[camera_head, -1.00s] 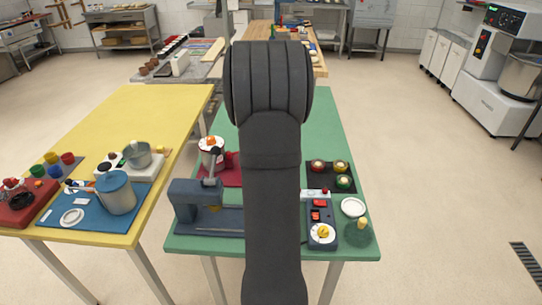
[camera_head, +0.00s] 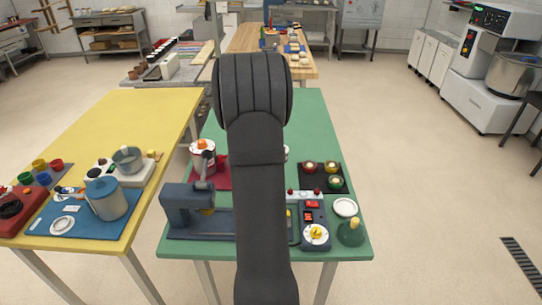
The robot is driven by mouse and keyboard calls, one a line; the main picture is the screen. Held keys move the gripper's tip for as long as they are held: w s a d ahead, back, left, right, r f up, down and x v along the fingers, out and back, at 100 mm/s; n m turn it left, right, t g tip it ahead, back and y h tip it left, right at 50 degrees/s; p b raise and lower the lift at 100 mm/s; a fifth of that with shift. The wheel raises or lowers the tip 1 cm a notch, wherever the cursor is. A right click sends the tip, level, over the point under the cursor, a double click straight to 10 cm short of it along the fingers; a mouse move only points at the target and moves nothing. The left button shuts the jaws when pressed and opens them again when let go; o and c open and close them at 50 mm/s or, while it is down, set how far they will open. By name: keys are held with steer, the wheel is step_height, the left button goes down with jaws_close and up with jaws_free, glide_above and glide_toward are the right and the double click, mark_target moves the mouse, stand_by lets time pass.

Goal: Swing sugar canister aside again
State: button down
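Two canister-like vessels show, and I cannot read on either whether it is the sugar canister. A grey canister with a blue lid (camera_head: 108,202) stands upright on a blue mat (camera_head: 50,225) on the yellow table. My dark arm rises through the middle of the view and hides part of the green table. My gripper is not visible.
On the green table (camera_head: 310,110), a black tray (camera_head: 321,190) holds round coloured items. The far part of both tables is clear.

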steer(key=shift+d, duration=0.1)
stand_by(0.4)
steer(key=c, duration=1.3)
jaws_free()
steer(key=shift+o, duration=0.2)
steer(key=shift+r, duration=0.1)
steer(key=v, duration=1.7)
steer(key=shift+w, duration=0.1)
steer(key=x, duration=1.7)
